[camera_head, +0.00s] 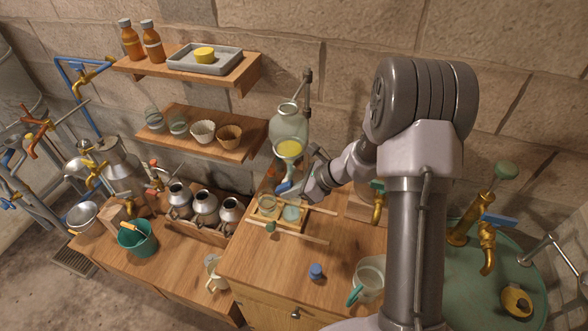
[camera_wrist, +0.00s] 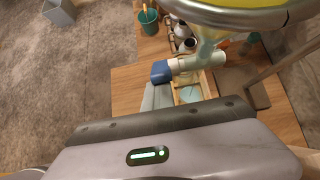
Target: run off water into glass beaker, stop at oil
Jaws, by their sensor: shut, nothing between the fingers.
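The glass separating funnel (camera_head: 288,127) hangs on a wall bracket, with a yellow oil layer (camera_head: 289,148) in its lower part and a pale layer below that. In the wrist view its yellow belly (camera_wrist: 240,12) fills the top edge. Its white tap body (camera_wrist: 188,64) carries a blue handle (camera_wrist: 161,72). My gripper (camera_head: 290,190) is shut and empty, close by the blue handle; I cannot tell whether they touch. Below stand two glass vessels, one left (camera_head: 267,206) and one right (camera_head: 291,213) with a pale bluish look. Whether liquid is running is unclear.
Wooden rails (camera_head: 300,235) surround the vessels on the bench. A small blue-capped item (camera_head: 316,271) and a glass jug (camera_head: 368,277) stand nearer. Metal cans (camera_head: 204,206) stand left, shelves (camera_head: 215,135) above. Brass taps (camera_head: 487,245) stand right.

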